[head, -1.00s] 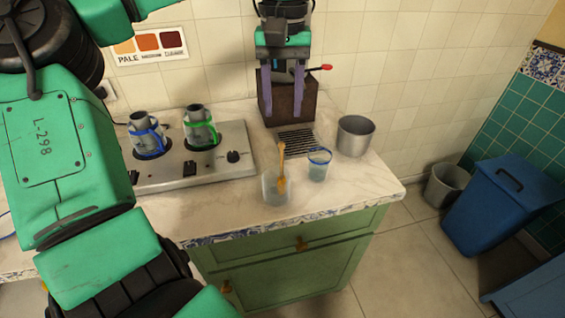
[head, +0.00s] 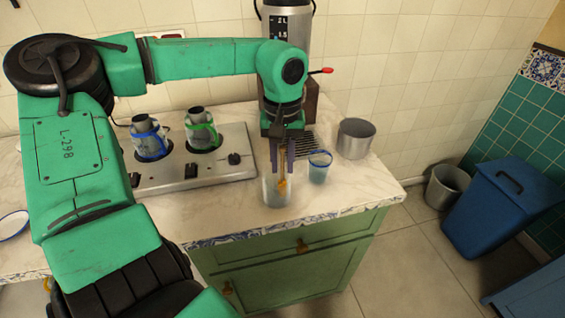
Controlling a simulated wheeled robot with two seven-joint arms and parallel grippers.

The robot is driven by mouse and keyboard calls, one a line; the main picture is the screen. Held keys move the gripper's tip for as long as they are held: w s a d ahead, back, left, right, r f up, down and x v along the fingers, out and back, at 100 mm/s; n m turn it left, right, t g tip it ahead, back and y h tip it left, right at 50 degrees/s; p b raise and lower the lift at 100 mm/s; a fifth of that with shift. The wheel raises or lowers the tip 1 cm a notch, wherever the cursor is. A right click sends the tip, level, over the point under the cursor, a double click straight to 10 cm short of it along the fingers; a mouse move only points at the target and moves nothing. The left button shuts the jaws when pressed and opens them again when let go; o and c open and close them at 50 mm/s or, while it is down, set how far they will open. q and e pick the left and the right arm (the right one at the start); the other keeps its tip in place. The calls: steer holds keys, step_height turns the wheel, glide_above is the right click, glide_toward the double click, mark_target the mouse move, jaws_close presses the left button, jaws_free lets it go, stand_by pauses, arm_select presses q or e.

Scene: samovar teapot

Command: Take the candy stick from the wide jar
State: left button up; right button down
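The wide jar (head: 276,192) is clear glass and stands upright near the counter's front edge. The orange-brown candy stick (head: 283,184) stands in it, its lower end visible through the glass. My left gripper (head: 282,170) points straight down over the jar, its two purple fingers on either side of the stick, with the tips at about rim height. The stick's upper part is mostly hidden between the fingers. I cannot tell whether the fingers touch the stick. My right gripper is not in view.
A blue-rimmed cup (head: 319,170) stands just right of the jar. A steel pot (head: 356,139) is farther right. The samovar (head: 288,30) stands behind my gripper. A stove (head: 225,170) with two metal pots is on the left.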

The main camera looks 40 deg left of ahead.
arm_select(q)
jaws_close()
stand_by(1.2)
